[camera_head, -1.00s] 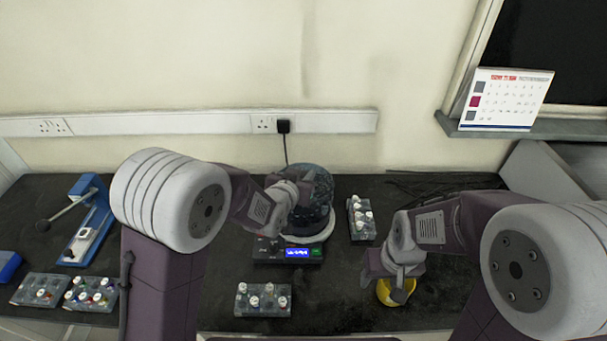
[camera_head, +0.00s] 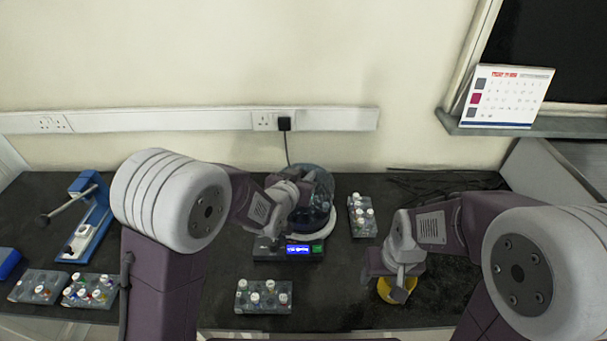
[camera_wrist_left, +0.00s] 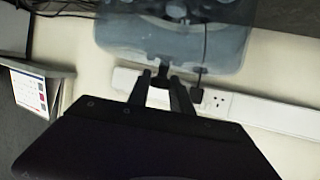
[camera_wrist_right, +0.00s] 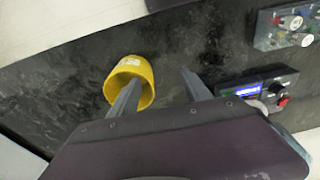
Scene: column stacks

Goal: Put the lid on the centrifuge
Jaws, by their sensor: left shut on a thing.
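The centrifuge (camera_head: 289,252), a dark unit with a lit blue display and a white rim (camera_head: 318,236), stands on the bench near the wall. A translucent bluish lid (camera_head: 325,181) shows over it, partly hidden by my left gripper (camera_head: 300,208). The left wrist view shows the lid (camera_wrist_left: 222,45) large, with my left gripper (camera_wrist_left: 165,80) shut on its dark knob. I cannot tell whether the lid touches the rim. My right gripper (camera_head: 398,284) is open at a yellow cup (camera_head: 398,292). In the right wrist view, one finger overlaps the cup (camera_wrist_right: 143,70) and the other is outside it.
Tube racks stand right of the centrifuge (camera_head: 362,215), in front of it (camera_head: 263,297) and at the front left (camera_head: 90,291). A blue device (camera_head: 88,225) stands at the left. A power cord runs to the wall socket (camera_head: 265,121).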

